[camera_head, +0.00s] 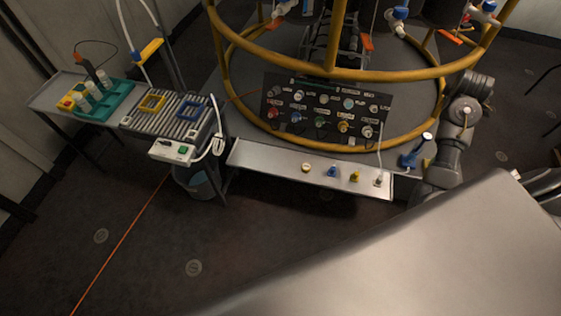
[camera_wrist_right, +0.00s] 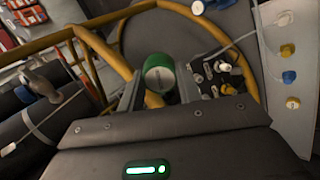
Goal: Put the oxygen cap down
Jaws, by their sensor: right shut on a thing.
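In the right wrist view, a green cap with a pale face (camera_wrist_right: 158,72), which I take as the oxygen cap, sits between the fingers of my right gripper (camera_wrist_right: 160,92). The gripper is shut on it and holds it off any surface I can see. In the head view my right arm comes down at the right, by the right end of the grey shelf (camera_head: 265,160); its fingers and the held cap cannot be made out there. My left gripper is not in view.
The shelf carries a cream cap (camera_head: 305,167), a blue cap (camera_head: 332,172), a yellow cap (camera_head: 355,176) and a hosed fitting (camera_head: 378,181). Its left part is bare. A connector panel (camera_head: 325,135) stands behind it, inside yellow rails (camera_head: 400,75). A side table (camera_head: 50,95) is at left.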

